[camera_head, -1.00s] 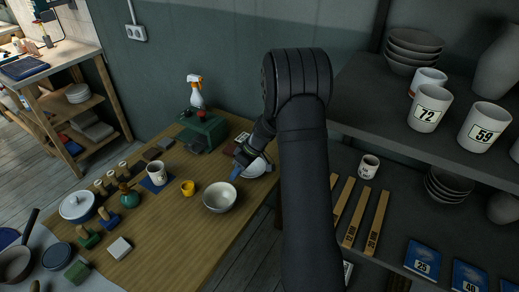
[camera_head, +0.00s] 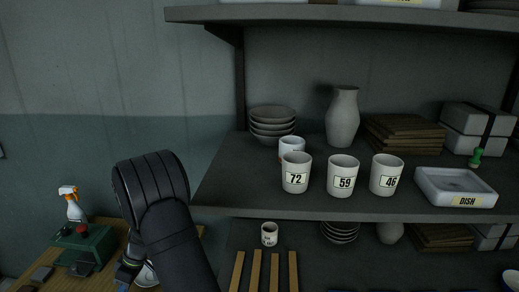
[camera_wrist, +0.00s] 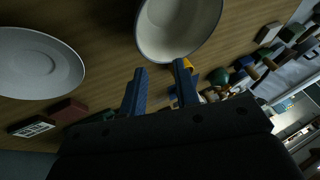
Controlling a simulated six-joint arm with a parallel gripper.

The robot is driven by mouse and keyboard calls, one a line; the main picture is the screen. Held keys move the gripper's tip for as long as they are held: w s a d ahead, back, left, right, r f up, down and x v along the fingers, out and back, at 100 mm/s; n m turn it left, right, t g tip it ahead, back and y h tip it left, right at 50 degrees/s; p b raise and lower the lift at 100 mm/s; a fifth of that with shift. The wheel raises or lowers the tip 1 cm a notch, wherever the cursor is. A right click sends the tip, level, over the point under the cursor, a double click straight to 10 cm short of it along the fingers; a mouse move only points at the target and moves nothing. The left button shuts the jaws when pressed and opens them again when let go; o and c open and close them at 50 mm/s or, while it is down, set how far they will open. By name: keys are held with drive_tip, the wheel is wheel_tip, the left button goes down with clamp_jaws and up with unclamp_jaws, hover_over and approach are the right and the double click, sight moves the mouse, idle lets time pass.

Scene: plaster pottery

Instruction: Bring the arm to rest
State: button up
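My gripper (camera_wrist: 160,88) shows in the wrist view with its two blue fingers apart and nothing between them. It hangs over the wooden workbench, close to a pale bowl (camera_wrist: 178,28) just beyond the fingertips. A pale grey plate (camera_wrist: 38,65) lies on the bench to the left. In the head view, my arm rises at the lower left and hides most of the gripper and the bench behind it.
A shelf (camera_head: 240,200) at the right holds numbered cups (camera_head: 341,177), stacked bowls (camera_head: 272,121), a vase (camera_head: 342,118) and a dish mould (camera_head: 456,188). A green box (camera_head: 82,248) and a spray bottle (camera_head: 71,204) stand on the bench. In the wrist view, a dark red block (camera_wrist: 69,110) lies near the plate.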

drive_tip(key=shift+r, duration=0.4)
